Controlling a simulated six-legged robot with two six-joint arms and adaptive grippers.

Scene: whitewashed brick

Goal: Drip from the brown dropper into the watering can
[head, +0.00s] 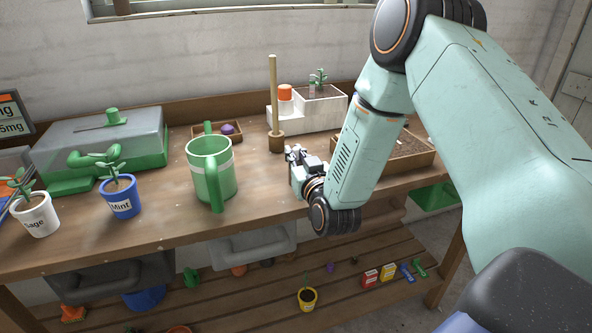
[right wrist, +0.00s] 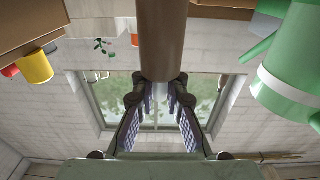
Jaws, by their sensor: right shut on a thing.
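The watering can (head: 212,168) is green with a pale band and stands upright on the bench, left of my right gripper. It also shows at the right edge of the right wrist view (right wrist: 290,75). My right gripper (head: 293,152) is low over the bench, apart from the can. It is shut on the brown dropper (right wrist: 161,40), a plain brown cylinder between the fingers in the right wrist view. In the head view, a tall tan rod (head: 273,90) with a brown cylindrical end is at the fingertips; I cannot tell whether it belongs to the dropper. My left gripper is not in view.
A blue Mint pot (head: 120,197) and a white Sage pot (head: 36,215) stand left of the can. A clear-lidded green propagator (head: 100,145) is behind them. A white block (head: 315,116) with an orange-capped item stands behind my gripper. The bench front between can and gripper is clear.

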